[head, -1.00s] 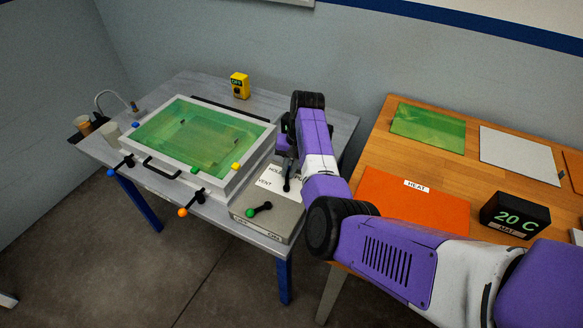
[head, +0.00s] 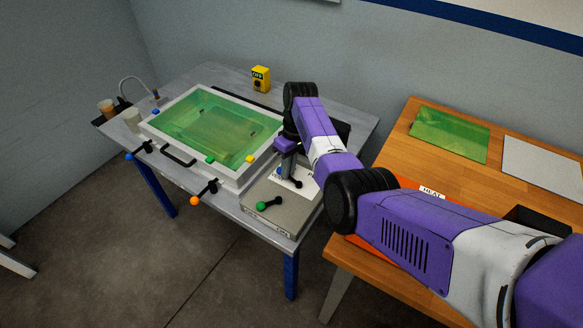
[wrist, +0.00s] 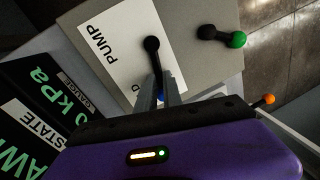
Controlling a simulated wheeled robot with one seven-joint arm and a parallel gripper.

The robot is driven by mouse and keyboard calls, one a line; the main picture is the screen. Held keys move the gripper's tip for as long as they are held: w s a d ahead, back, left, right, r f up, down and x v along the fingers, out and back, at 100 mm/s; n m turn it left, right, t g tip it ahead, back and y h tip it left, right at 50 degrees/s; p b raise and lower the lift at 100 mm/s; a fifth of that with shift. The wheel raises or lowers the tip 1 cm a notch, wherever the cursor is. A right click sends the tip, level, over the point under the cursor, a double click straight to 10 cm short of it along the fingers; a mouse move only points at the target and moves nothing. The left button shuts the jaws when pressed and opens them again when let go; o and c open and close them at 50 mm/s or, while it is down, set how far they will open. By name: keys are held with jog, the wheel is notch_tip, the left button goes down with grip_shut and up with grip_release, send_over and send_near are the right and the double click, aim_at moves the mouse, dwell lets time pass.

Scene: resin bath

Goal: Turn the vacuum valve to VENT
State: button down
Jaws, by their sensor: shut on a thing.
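The vacuum valve is a black lever (wrist: 153,55) on a white label of a grey box (head: 262,222). The lever's round end (head: 297,184) also shows in the head view. In the wrist view it runs from its round end down between my fingers, where a bit of blue shows. My gripper (wrist: 158,88) is shut on the lever; it is above the box in the head view (head: 288,168). PUMP reads clearly on the label, and a letter D shows beside my fingers. VENT is hidden.
A green-ended black lever (head: 268,205) sits near the front of the same box. A lidded bath (head: 253,168) with green contents stands left. An orange-ended lever (head: 204,192) projects from the table front. A black gauge box (wrist: 40,95) is close beside my gripper. A wooden table (head: 395,160) stands right.

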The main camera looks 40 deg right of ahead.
jog(key=shift+a+n, duration=0.5)
jog(key=shift+n, duration=0.6)
jog(key=shift+a, duration=0.1)
jog(key=c, duration=1.5)
grip_release()
jog(key=r, duration=0.2)
jog(key=d+r, duration=0.1)
jog(key=r, duration=0.4)
jog(key=shift+w+d+r, duration=0.2)
jog(key=shift+d+r, duration=0.05)
jog(key=shift+r, duration=0.1)
